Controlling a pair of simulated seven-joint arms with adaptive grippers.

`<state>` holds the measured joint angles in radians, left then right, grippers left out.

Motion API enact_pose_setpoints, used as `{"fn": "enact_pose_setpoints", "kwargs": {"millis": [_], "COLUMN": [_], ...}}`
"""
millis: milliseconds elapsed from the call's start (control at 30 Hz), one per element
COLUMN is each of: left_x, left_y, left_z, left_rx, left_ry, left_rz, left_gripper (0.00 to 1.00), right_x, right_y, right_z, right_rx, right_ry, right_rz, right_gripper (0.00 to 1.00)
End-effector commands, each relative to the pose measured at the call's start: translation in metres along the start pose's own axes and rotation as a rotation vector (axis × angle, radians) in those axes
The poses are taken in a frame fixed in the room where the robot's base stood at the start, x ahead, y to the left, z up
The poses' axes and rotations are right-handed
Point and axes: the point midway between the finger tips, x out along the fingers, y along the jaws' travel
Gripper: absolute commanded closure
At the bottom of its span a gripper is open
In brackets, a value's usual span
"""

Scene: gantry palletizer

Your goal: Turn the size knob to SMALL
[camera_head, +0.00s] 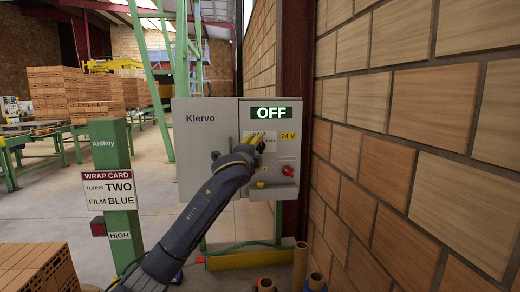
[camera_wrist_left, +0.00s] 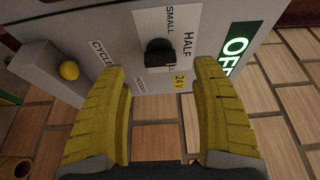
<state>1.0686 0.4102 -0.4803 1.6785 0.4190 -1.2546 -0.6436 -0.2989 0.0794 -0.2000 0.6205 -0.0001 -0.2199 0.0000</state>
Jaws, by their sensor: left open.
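The size knob (camera_wrist_left: 158,52) is a small black knob on a white label plate (camera_wrist_left: 152,18), seen in the left wrist view. SMALL and HALF are readable beside it; other lettering is partly covered. I cannot tell surely which mark it points to. My left gripper (camera_wrist_left: 162,76) is open, its yellow ribbed fingers on either side of the knob's line and the knob just beyond the tips. I see no contact. In the head view my left gripper (camera_head: 254,143) is in front of the grey Klervo control box (camera_head: 205,115) and hides the knob. My right gripper is not in view.
The box has an OFF display (camera_head: 271,112), a red knob (camera_head: 288,170) and a yellow button (camera_wrist_left: 69,70) on a protruding housing. A brick wall (camera_head: 400,120) stands close on the right. A green post (camera_head: 112,160) with a wrap card (camera_head: 109,190) stands left.

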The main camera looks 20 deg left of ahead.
Motion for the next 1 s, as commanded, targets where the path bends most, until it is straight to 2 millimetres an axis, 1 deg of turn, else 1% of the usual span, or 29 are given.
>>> {"fn": "enact_pose_setpoints", "kwargs": {"millis": [33,200,400,633,967,1000], "left_x": [0.008,0.031,0.048,0.058,0.059,0.059], "left_y": [-0.001,-0.001,0.0,0.0,0.0,0.0], "left_z": [0.0,0.0,0.0,-0.001,-0.001,-0.001], "left_rx": [-0.001,-0.001,0.0,0.0,0.0,0.0], "left_ry": [-0.001,0.0,0.0,0.0,0.001,0.001], "left_rz": [0.0,0.0,0.0,0.0,-0.001,0.0], "left_gripper": [0.35,0.35,0.35,0.35,0.35,0.33], "right_x": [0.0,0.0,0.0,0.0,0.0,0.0], "right_y": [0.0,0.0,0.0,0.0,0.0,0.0], "right_z": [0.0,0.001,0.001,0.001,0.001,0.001], "right_rx": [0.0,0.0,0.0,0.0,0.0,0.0], "right_ry": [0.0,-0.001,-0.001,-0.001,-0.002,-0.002], "right_rz": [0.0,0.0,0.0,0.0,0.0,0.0], "right_gripper": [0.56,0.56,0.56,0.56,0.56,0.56]}}
